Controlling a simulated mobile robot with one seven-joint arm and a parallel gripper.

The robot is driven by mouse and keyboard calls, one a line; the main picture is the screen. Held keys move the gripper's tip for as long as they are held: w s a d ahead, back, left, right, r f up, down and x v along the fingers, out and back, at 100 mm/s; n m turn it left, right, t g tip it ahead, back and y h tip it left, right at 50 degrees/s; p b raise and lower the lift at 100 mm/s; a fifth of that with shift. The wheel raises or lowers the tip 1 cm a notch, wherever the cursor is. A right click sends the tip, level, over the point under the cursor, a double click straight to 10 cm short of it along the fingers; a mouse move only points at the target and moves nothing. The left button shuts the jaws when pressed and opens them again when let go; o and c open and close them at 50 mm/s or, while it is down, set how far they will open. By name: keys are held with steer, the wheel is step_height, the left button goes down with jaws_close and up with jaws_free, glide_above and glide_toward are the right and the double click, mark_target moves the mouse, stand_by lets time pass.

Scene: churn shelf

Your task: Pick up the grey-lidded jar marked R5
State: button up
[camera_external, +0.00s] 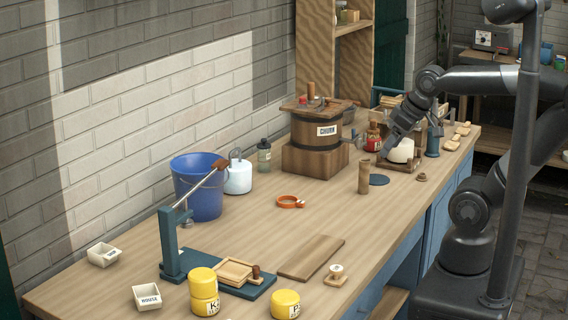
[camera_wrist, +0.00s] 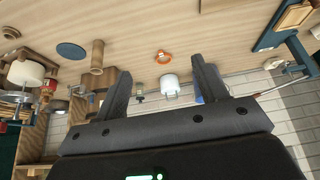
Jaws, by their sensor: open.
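I cannot make out a jar with a grey lid marked R5 in either view. My gripper (camera_external: 386,150) hangs over the far part of the bench, near a white rounded thing (camera_external: 401,150) on a wooden stand. In the wrist view my gripper (camera_wrist: 160,76) has its two fingers wide apart with nothing between them. A red-topped jar (camera_external: 373,137) with a small label stands just left of it; its mark is too small to read. Yellow-topped jars (camera_external: 203,283) stand at the near end, marked with other letters.
A wooden churn (camera_external: 318,138) stands left of my gripper on a block. A wooden cylinder (camera_external: 364,177) stands by a dark blue disc (camera_external: 379,180). A blue bucket (camera_external: 197,190), white jug (camera_external: 238,176) and orange ring (camera_external: 290,202) are further left. The bench middle is mostly clear.

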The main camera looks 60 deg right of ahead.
mark_target(267, 147)
steer(key=c, duration=0.4)
steer(key=shift+w, duration=0.1)
steer(key=w+d+m+h, duration=0.1)
steer(key=w+d+m, duration=0.15)
steer(key=w, duration=0.75)
steer(key=w+d+m+h, duration=0.1)
steer(key=w+d, duration=0.2)
steer(key=w, duration=0.7)
steer(key=w+d+f+m+g, duration=0.1)
steer(key=w+d+f, duration=0.3)
steer(key=w+f, duration=0.5)
steer(key=w+d+f+m+g, duration=0.15)
steer(key=w+d+f, duration=0.25)
steer(key=w+f, duration=0.45)
steer(key=shift+t, duration=0.45)
steer(key=w+d, duration=0.2)
steer(key=w, duration=0.1)
steer(key=w+d+r, duration=0.1)
steer(key=w+d, duration=0.1)
steer(key=w, duration=0.2)
steer(key=w+d, duration=0.2)
steer(key=w, duration=0.2)
steer(key=shift+w+r, duration=0.2)
steer(key=shift+r, duration=0.05)
steer(key=shift+x, duration=2.55)
